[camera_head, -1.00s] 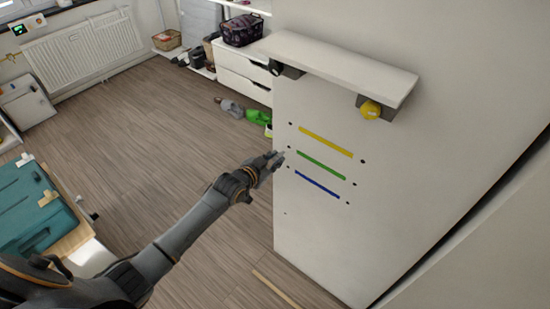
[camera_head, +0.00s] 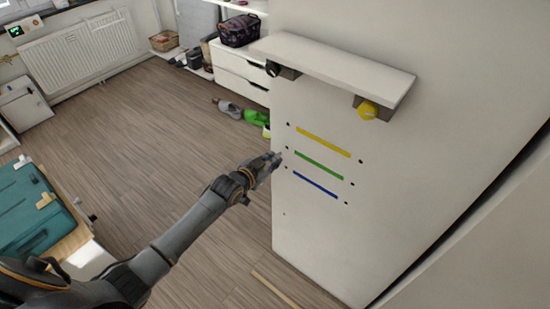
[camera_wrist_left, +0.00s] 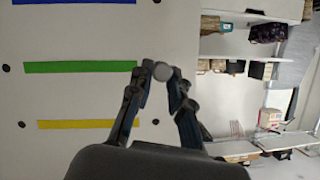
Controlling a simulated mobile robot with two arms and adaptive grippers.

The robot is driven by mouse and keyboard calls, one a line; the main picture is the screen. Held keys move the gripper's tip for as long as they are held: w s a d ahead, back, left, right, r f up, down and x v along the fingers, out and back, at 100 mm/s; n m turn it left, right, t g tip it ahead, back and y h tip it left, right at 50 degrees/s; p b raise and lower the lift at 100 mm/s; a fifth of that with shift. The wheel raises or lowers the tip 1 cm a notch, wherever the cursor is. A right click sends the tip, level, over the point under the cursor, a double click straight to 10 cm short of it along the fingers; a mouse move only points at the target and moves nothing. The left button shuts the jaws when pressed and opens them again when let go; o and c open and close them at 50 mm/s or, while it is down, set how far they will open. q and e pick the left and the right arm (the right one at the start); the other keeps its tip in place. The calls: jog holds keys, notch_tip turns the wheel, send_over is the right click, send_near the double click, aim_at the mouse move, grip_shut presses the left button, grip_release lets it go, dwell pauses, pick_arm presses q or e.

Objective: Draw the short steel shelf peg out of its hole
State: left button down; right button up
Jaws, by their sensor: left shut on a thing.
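My left gripper (camera_head: 277,157) is at the near end of the green stripe (camera_head: 319,166) on the white side panel (camera_head: 310,230). In the left wrist view its fingers (camera_wrist_left: 161,78) are closed on the short steel peg (camera_wrist_left: 162,71), whose round grey end shows between the tips. A dark hole (camera_head: 287,148) shows just beyond the fingertips in the head view. How much of the peg sits in the panel is hidden by its end-on view. My right gripper is not in view.
A yellow stripe (camera_head: 323,143) and a blue stripe (camera_head: 315,184) run above and below the green one, with dark holes at their ends. Open floor (camera_head: 150,130) lies left.

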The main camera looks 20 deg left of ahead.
pick_arm(q)
jog(key=shift+s+a+r+p, duration=0.1)
jog(key=shift+s+a+p, duration=0.15)
jog(key=shift+s+p, duration=0.35)
jog(key=shift+s+a+p, duration=0.2)
jog(key=shift+s+p, duration=0.15)
jog(key=shift+s, duration=0.3)
jog(key=shift+s+a+p, duration=0.25)
jog(key=shift+s+p, duration=0.05)
jog(key=shift+s, duration=0.25)
jog(key=shift+s+a+p, duration=0.2)
jog(key=shift+s+p, duration=0.1)
jog(key=shift+s, duration=0.25)
